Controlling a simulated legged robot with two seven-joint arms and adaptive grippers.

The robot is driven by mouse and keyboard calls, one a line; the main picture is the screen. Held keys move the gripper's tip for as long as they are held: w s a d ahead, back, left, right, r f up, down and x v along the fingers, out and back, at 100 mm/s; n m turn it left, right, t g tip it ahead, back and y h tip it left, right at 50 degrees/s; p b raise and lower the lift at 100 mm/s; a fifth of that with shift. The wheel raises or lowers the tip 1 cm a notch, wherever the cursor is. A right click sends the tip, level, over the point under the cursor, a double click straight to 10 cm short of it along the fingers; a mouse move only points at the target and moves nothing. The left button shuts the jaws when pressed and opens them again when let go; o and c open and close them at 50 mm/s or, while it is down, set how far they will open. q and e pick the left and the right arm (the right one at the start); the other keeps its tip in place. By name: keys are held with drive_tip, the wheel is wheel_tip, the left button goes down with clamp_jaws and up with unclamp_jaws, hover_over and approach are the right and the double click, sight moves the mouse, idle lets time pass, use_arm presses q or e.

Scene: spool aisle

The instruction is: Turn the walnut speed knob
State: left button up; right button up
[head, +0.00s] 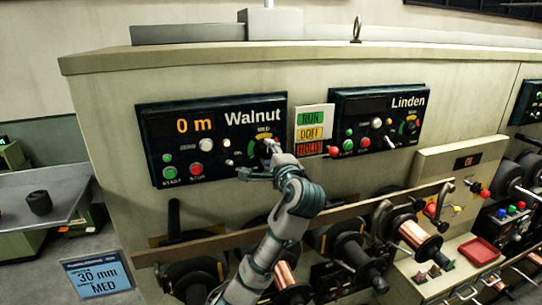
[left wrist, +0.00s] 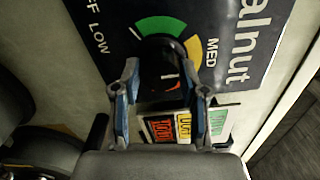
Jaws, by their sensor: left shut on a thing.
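The Walnut panel (head: 215,135) is dark, with a display reading "0 m", and fills the upper left middle of the head view. My left gripper (head: 271,149) is at the speed dial on its right side. In the left wrist view, my left gripper (left wrist: 160,78) has one finger on each side of the black speed knob (left wrist: 160,56) and is shut on it. A white line shows on the dark surface between the fingers. Green and yellow arcs and the words LOW and MED show around the knob. In the head view my gripper largely hides the knob. My right gripper is not in view.
A RUN/DOFF/HOLD sign (head: 312,130) stands close right of my gripper, beside the Linden panel (head: 379,118). Green START (head: 169,173) and red STOP (head: 197,169) buttons are at lower left. Copper spools (head: 412,234) and a rail lie below. A blue card (head: 97,275) reads "30 mm MED".

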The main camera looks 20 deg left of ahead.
use_arm(q)
drive_tip(key=o, duration=1.1)
drive_tip(key=shift+a, duration=0.1)
drive_tip(key=shift+o, duration=0.2)
drive_tip(key=shift+a, duration=0.1)
drive_tip(key=v, duration=1.2)
drive_tip(key=shift+w+f, duration=0.15)
